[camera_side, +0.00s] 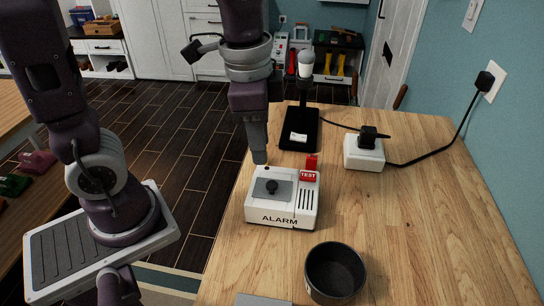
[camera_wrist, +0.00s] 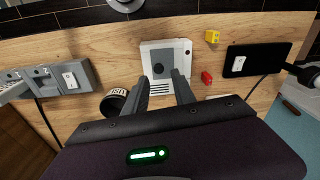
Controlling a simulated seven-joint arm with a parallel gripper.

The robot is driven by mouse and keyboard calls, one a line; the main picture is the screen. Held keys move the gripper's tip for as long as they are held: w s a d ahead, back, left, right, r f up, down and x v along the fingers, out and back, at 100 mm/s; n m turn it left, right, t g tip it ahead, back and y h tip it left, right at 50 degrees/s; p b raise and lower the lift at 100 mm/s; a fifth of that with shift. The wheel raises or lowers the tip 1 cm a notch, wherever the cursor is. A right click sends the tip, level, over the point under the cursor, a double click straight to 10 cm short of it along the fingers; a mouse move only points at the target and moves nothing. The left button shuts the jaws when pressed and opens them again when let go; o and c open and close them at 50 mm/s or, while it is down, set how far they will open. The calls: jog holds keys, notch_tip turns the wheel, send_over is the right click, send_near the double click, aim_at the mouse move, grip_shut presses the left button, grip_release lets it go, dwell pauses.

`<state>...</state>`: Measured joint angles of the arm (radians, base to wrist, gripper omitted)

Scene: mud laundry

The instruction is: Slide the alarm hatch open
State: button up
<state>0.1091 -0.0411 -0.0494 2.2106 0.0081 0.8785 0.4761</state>
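The alarm box (camera_side: 297,218) is white, labelled ALARM, and sits on the wooden table. My gripper (camera_side: 260,160) is above the box's far left edge in the side view, apart from the knob. The wrist view shows its two fingers (camera_wrist: 163,78) spread, with nothing held between them. How far the hatch is slid is unclear.
A red TEST piece (camera_side: 310,174) is at the box's far right corner. A black cup (camera_side: 335,272) stands in front. A black stand (camera_side: 300,130) and a white box with a plug and cable (camera_side: 363,153) are behind. A yellow block (camera_wrist: 212,36) lies nearby. Table to the right is clear.

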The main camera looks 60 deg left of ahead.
aim_at(272, 183)
jog(key=w+f, duration=0.1)
jog(key=d+f+m+g, duration=0.1)
jog(key=shift+w+d+f+m, duration=0.1)
jog(key=shift+w+f+m, duration=0.2)
jog(key=shift+w+f, duration=0.1)
notch_tip(272, 183, down, 6)
jog(key=shift+s+f, duration=0.15)
jog(key=shift+f, duration=0.05)
notch_tip(272, 183, up, 4)
jog(key=shift+d+f, duration=0.1)
jog(key=shift+f, duration=0.1)
jog(key=s+d, duration=0.3)
jog(key=w+a, duration=0.2)
jog(key=shift+w+a+f, duration=0.1)
jog(key=shift+w+a, duration=0.3)
jog(key=shift+w+a+f, duration=0.15)
jog(key=shift+a+f, duration=0.05)
jog(key=shift+f, duration=1.3)
